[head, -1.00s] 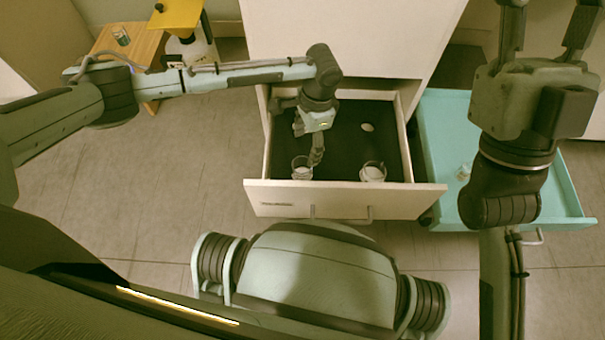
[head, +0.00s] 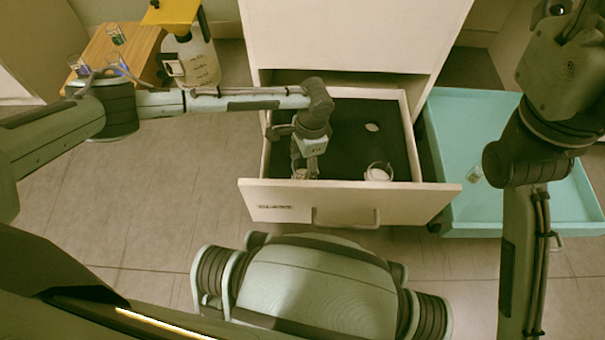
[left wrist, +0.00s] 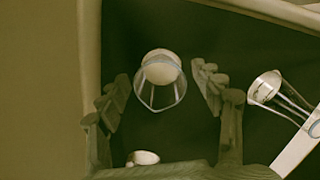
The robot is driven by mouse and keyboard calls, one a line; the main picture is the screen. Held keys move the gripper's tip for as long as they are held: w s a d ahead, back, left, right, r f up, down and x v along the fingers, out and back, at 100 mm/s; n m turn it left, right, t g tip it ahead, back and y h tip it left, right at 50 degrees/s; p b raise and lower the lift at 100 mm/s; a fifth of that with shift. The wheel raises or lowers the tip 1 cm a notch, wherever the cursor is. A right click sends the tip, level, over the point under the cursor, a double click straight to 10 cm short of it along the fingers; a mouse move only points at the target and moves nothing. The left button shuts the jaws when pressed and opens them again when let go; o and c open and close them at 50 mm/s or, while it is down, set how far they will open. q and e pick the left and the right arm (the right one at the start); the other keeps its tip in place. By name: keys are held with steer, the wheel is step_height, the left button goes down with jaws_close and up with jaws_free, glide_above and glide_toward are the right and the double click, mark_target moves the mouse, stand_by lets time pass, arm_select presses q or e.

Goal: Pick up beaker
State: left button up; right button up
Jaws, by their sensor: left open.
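A clear glass beaker (head: 299,173) with a whitish base stands in the open drawer's front left, partly hidden by my left gripper (head: 308,166). In the left wrist view this beaker (left wrist: 160,82) appears between the two fingers of my left gripper (left wrist: 163,84). The fingers are apart, with visible gaps on both sides of the glass. A second beaker (head: 378,172) stands to the right in the drawer; it also shows at the right of the left wrist view (left wrist: 272,92). My right gripper (head: 565,10) is cut off by the top edge.
The drawer (head: 350,195) has a dark floor, pale walls and a front label. A small white round object (head: 371,127) lies farther back. A wooden stand (head: 140,50) with glassware is at upper left.

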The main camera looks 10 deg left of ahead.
arm_select(q)
steer(key=c, duration=1.2)
steer(key=shift+r, duration=0.1)
steer(key=shift+c, duration=0.2)
